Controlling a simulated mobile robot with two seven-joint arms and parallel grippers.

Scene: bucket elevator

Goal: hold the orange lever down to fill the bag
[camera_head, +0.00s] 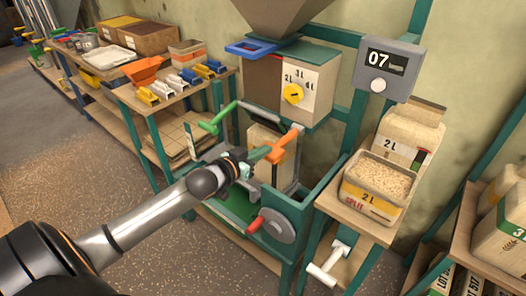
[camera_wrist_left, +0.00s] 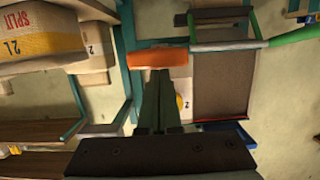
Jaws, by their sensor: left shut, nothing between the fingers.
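The orange lever (camera_head: 284,145) sticks out at the front of the green machine, below the dispenser box. It also shows in the left wrist view (camera_wrist_left: 160,57), just beyond my fingertips. My left gripper (camera_head: 262,153) is shut and empty, with its tips at the lever's lower left end. I cannot tell whether they touch it. A tan bag (camera_head: 259,137) stands upright in the machine's frame behind the lever, partly hidden by the lever and gripper. My right gripper is not in view.
A green lever (camera_head: 217,119) sits to the left and a red-handled wheel (camera_head: 275,225) below. A display (camera_head: 388,68) reads 07. A grain-filled container (camera_head: 377,188) and a 2L bag (camera_head: 408,135) stand on the right shelf. A table with scoops (camera_head: 182,84) is at left.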

